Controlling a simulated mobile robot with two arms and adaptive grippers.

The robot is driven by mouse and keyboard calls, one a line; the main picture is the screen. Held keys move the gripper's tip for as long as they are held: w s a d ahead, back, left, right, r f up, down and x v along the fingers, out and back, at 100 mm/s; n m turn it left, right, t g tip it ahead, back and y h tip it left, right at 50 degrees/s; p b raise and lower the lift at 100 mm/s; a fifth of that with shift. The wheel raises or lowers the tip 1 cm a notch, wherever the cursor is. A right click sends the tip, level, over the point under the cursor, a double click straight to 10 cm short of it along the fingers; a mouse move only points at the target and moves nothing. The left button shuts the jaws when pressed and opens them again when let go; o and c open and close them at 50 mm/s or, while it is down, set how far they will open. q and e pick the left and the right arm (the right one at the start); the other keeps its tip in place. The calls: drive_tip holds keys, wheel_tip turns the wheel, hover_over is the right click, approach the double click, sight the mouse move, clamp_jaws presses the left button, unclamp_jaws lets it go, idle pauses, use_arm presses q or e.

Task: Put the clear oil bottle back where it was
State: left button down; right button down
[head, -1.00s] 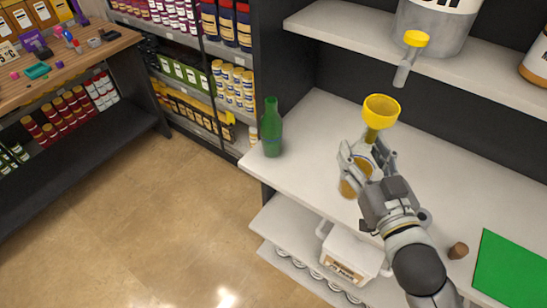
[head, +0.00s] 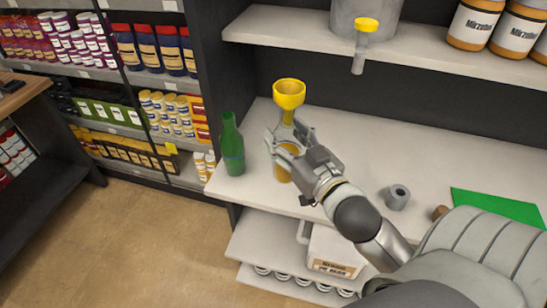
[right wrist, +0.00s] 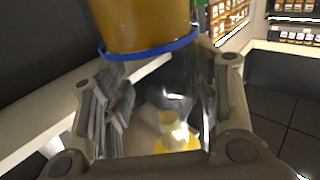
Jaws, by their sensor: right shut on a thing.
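The clear oil bottle (head: 284,172), with amber oil inside, is over the white counter, to the right of a green bottle (head: 232,150). A yellow funnel (head: 289,95) stands in its mouth. My right gripper (head: 287,136) is shut around the upper part of the bottle. I cannot tell whether its base touches the counter. The right wrist view shows the amber oil (right wrist: 140,25) above a blue band, the clear glass between the fingers (right wrist: 165,105), and yellow funnel below. My left gripper is out of view.
A grey hollow cylinder (head: 397,197), a brown cork (head: 439,212) and a green mat (head: 500,207) lie on the counter (head: 345,150) to the right. A yellow-topped tube (head: 362,45) hangs at the upper shelf (head: 290,30).

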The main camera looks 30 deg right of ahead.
drive_tip(key=w+d+f+b, duration=0.2)
drive_tip(key=w+f+b, duration=0.5)
drive_tip(key=f, duration=0.3)
drive_tip(key=shift+w+d+f, duration=0.15)
drive_tip(key=shift+w+d, duration=0.05)
drive_tip(key=shift+w, duration=0.3)
drive_tip(key=shift+b, duration=0.3)
drive_tip(key=shift+f, duration=0.2)
drive_tip(key=c, duration=0.5)
unclamp_jaws()
